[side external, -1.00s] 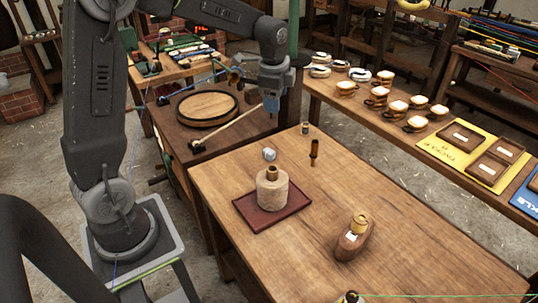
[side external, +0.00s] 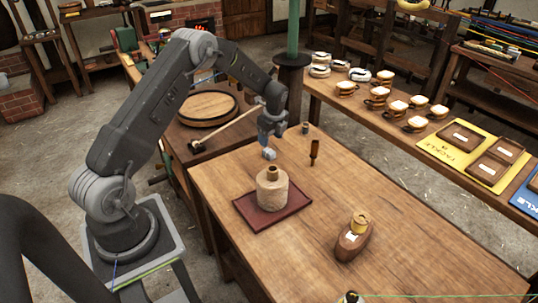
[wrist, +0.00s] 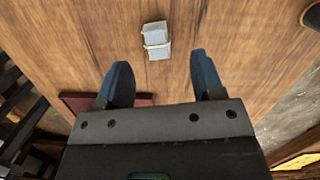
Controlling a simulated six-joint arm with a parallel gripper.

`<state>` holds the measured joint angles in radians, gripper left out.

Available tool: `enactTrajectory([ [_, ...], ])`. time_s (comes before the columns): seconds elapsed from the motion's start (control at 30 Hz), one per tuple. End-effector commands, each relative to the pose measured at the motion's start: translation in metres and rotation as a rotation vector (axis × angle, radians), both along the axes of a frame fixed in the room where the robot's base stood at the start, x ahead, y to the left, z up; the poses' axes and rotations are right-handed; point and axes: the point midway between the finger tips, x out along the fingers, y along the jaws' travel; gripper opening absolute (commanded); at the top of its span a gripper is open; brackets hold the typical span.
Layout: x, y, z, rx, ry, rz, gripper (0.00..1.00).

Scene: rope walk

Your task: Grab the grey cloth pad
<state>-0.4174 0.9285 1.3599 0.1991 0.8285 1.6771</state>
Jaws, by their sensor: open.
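The grey cloth pad (wrist: 156,40) is a small pale grey bundle with a light band around it. It lies on the wooden workbench (wrist: 200,25), and in the side view the pad (side external: 269,154) is just behind the beige jar. My gripper (side external: 268,142) is just above the pad in the side view. In the wrist view my gripper (wrist: 160,75) has its two blue fingers apart, with nothing between them. The pad shows beyond the fingertips, in line with the gap and apart from both fingers.
A beige jar (side external: 272,192) stands on a dark red mat (side external: 250,216) close to the pad. A small brown bottle (side external: 314,152) and a small dark jar (side external: 305,128) stand nearby. The bench's right part is clear.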

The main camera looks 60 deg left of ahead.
Motion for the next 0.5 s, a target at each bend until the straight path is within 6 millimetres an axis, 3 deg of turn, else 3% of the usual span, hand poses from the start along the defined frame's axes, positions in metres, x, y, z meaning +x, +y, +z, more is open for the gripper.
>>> enactTrajectory([
  [0.23,-0.002,0.001,-0.018,0.0,0.001,0.0,0.62],
  [0.5,-0.006,0.0,-0.056,0.0,0.0,0.003,0.62],
])
